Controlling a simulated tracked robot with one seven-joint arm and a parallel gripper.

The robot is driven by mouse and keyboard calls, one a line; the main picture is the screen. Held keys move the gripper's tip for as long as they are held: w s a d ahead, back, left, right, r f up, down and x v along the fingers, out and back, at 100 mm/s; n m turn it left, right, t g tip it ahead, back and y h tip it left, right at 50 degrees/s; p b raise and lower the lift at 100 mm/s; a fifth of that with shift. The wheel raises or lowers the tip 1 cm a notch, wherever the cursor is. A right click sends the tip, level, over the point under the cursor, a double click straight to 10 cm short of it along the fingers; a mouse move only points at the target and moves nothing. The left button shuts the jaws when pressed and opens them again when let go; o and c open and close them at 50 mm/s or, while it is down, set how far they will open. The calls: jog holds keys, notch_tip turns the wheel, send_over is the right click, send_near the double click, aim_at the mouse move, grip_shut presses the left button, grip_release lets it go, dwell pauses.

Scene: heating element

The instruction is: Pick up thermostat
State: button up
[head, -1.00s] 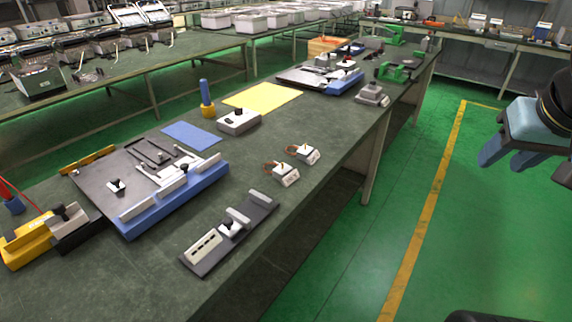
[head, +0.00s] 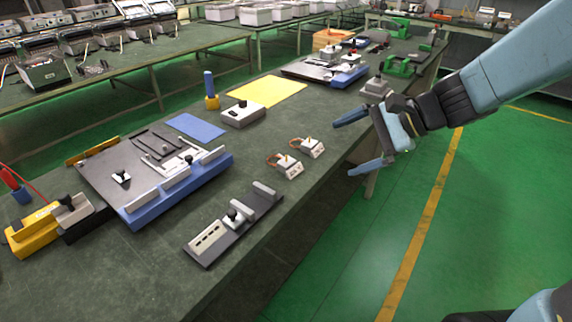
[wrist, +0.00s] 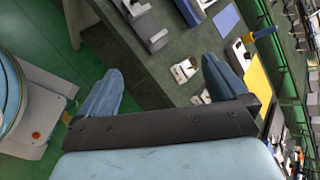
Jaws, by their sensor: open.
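Two small white thermostats with orange-brown wires lie side by side near the right edge of the green workbench. The nearer thermostat (head: 287,167) and the farther thermostat (head: 309,147) show in the head view. In the wrist view one thermostat (wrist: 183,71) shows between my fingers, and the other (wrist: 201,97) is partly hidden by my gripper. My gripper (head: 350,146) is open and empty, to the right of the thermostats and apart from them, near the bench edge.
A dark fixture plate (head: 232,228) lies on the near bench edge. A blue-edged assembly board (head: 150,206) is at left. A grey box (head: 243,114), yellow mat (head: 266,91) and blue mat (head: 195,127) lie beyond. Green floor (head: 350,270) is open at right.

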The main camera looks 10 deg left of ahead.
jog(key=w+a+f+m+t+y, duration=0.2)
jog(key=w+a+f+m+y, duration=0.1)
jog(key=w+a+f+m, duration=0.45)
jog(key=m+t+h, duration=0.1)
jog(key=m+t, duration=0.3)
jog(key=m, duration=0.3)
send_near(285, 159)
jog(key=shift+m+h, duration=0.25)
jog(key=shift+h, duration=0.05)
jog(key=x, duration=0.5)
jog(key=shift+a+r, duration=0.1)
jog(key=shift+a, duration=0.05)
jog(key=shift+x, duration=2.9)
jog(key=shift+r, duration=0.1)
jog(key=shift+c, duration=0.3)
jog(key=c, duration=1)
jog(key=shift+c, duration=0.5)
jog(key=shift+r, duration=0.15)
